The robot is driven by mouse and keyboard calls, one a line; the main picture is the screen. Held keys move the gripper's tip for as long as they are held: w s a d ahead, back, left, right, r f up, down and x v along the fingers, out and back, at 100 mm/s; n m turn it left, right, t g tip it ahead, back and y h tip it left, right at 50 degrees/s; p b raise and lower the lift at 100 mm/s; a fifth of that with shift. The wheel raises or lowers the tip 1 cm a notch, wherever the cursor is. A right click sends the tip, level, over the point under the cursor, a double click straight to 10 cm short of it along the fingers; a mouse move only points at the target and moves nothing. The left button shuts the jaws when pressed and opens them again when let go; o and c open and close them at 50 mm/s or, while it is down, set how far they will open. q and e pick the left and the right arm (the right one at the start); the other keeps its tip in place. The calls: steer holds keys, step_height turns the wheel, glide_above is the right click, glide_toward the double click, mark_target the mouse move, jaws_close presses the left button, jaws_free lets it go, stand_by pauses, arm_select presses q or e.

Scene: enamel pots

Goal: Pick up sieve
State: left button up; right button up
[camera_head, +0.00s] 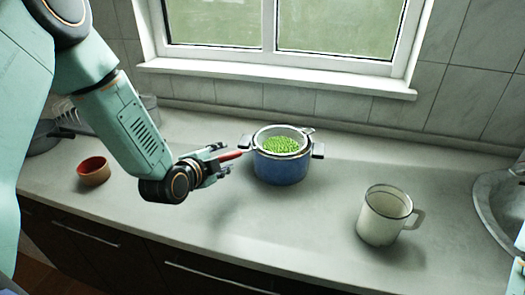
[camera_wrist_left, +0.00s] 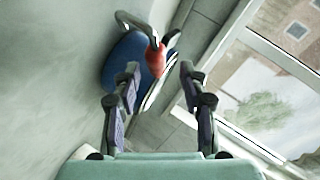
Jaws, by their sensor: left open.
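The sieve (camera_head: 303,134) rests in the mouth of a blue enamel pot (camera_head: 282,168) and holds green peas (camera_head: 279,145). Its red handle (camera_head: 230,156) sticks out to the left over the pot's rim. My left gripper (camera_head: 225,165) is at the outer end of this handle, left of the pot. In the left wrist view the red handle (camera_wrist_left: 155,58) shows just beyond and between the two open fingers (camera_wrist_left: 160,80), and the blue pot (camera_wrist_left: 117,65) lies behind. The fingers do not grip it. My right gripper is not in view.
A cream enamel mug (camera_head: 382,218) stands on the right of the grey counter (camera_head: 270,240). A small orange-brown bowl (camera_head: 93,173) stands on the left. A metal sink (camera_head: 498,200) is at the right edge, and a window (camera_head: 285,30) is behind. The front middle is clear.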

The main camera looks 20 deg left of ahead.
mark_target(227, 157)
arm_select(q)
steer(key=shift+x, duration=1.9)
steer(key=shift+s+d+f, duration=0.1)
steer(key=shift+c, duration=0.3)
jaws_close()
